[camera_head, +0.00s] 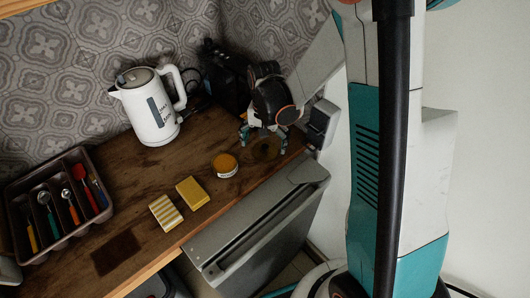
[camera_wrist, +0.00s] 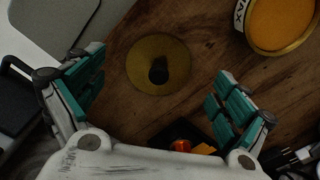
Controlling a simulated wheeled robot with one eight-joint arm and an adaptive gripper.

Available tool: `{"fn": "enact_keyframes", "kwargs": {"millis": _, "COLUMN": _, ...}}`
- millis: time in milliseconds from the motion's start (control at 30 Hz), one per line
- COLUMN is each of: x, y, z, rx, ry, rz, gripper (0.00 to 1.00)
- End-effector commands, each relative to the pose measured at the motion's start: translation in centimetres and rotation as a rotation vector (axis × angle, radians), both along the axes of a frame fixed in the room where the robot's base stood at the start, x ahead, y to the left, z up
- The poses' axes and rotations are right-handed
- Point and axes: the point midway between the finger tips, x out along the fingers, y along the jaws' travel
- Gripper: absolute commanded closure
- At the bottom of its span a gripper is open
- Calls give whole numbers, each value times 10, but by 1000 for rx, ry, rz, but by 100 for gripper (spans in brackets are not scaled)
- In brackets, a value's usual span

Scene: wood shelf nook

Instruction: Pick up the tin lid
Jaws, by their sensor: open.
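The tin lid, a flat round brass-coloured disc with a dark spot near its middle, lies on the wooden counter in the wrist view (camera_wrist: 143,48). In the head view the lid (camera_head: 266,151) looks dark and sits near the counter's right end. My gripper (camera_head: 264,137) is just above it, pointing down, open and empty. In the wrist view, my gripper's teal fingers (camera_wrist: 160,84) stand wide apart on both sides of the lid, with visible gaps. The exact height above the lid is hard to tell.
A round wax tin with an orange top (camera_head: 225,165) stands left of the lid. A yellow block (camera_head: 193,193), a striped block (camera_head: 166,213), a white kettle (camera_head: 150,108) and a cutlery tray (camera_head: 75,242) are farther left. A black appliance (camera_head: 226,80) stands behind my gripper.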

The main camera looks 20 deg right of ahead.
Motion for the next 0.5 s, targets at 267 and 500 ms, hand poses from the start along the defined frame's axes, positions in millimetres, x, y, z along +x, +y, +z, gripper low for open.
{"fn": "enact_keyframes", "kwargs": {"millis": 267, "x": 0, "y": 0, "z": -26, "rx": 0, "ry": 0, "rz": 0, "gripper": 6}}
{"fn": "enact_keyframes", "kwargs": {"millis": 500, "x": 0, "y": 0, "z": -25, "rx": 0, "ry": 0, "rz": 0, "gripper": 31}}
